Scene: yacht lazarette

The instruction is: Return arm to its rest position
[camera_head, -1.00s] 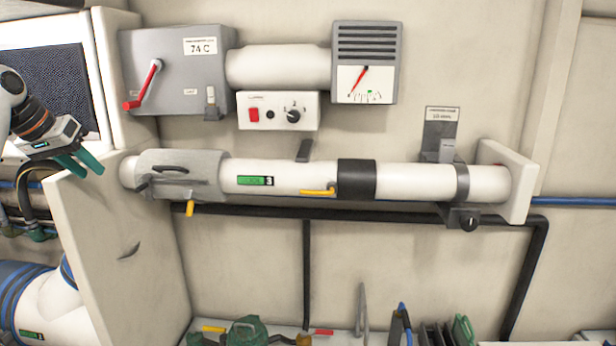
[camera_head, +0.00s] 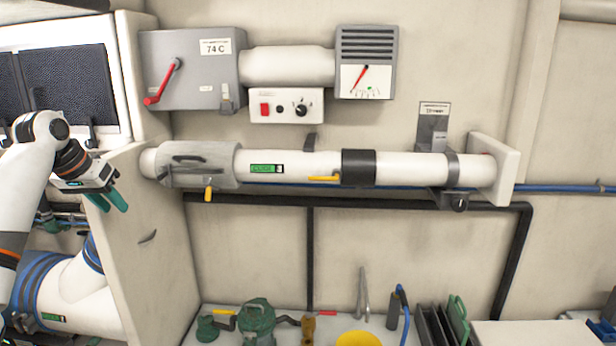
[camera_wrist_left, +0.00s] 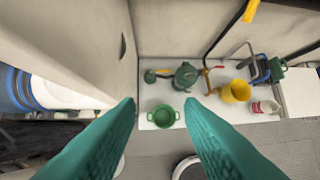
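My left arm comes in at the left of the head view. Its gripper (camera_head: 108,200) has teal fingers and appears beside the upright partition (camera_head: 155,240), pointing down and right. In the left wrist view the two fingers (camera_wrist_left: 160,105) are spread wide with nothing between them, so it is open and empty. Below and beyond them is a white bench top (camera_wrist_left: 150,93) with a green two-handled bowl (camera_wrist_left: 164,116). My right gripper is not in view.
A white pipe (camera_head: 310,167) with a grey sleeve runs along the wall. Above it are a grey box with a red lever (camera_head: 190,75) and a gauge (camera_head: 366,65). A yellow bucket (camera_wrist_left: 236,91) and a green pump-like item (camera_wrist_left: 186,76) stand on the bench.

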